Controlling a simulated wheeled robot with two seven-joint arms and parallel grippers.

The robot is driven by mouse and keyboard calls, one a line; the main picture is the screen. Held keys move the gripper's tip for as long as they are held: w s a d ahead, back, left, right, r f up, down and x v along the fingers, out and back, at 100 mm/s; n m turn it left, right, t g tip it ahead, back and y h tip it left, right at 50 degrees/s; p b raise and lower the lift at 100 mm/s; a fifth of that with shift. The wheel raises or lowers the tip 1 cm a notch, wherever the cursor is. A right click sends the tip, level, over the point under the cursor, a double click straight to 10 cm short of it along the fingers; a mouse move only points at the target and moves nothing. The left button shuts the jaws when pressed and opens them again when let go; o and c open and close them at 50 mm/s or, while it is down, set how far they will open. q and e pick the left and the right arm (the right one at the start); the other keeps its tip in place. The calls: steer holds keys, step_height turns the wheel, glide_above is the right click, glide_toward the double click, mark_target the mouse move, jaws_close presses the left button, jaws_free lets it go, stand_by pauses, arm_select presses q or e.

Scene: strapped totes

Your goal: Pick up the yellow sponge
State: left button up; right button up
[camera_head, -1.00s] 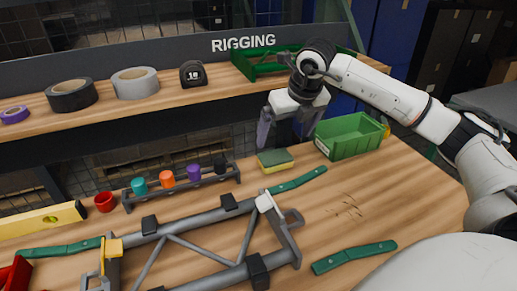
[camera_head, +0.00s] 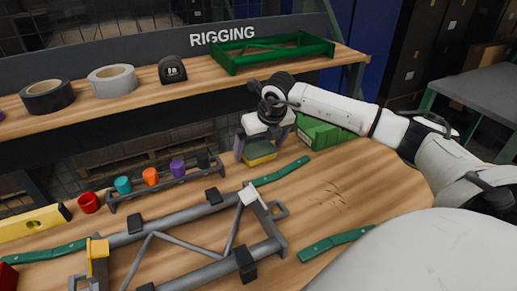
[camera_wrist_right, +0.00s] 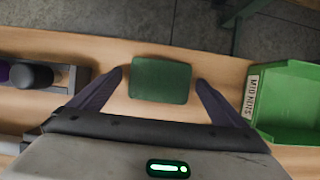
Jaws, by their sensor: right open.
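The yellow sponge (camera_head: 262,158) with a green top lies on the wooden table near its back edge. In the right wrist view its green top (camera_wrist_right: 160,80) faces the camera. My right gripper (camera_head: 262,150) is open, its fingers spread to either side of the sponge in the head view. In the wrist view the right gripper's fingertips (camera_wrist_right: 159,80) stand left and right of the sponge with gaps, not touching it. Part of the sponge is hidden by the gripper in the head view. My left gripper is not in view.
A green bin (camera_head: 322,134) stands close to the right of the sponge. A rack with several coloured cylinders (camera_head: 165,180) is to the left. A green strap bar (camera_head: 283,172) and a grey metal frame (camera_head: 190,235) lie in front.

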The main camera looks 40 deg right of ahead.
mark_target(260, 150)
steer(key=shift+c, duration=0.3)
steer(key=c, duration=1)
steer(key=shift+c, duration=0.2)
steer(key=shift+r, duration=0.1)
step_height(260, 150, up, 10)
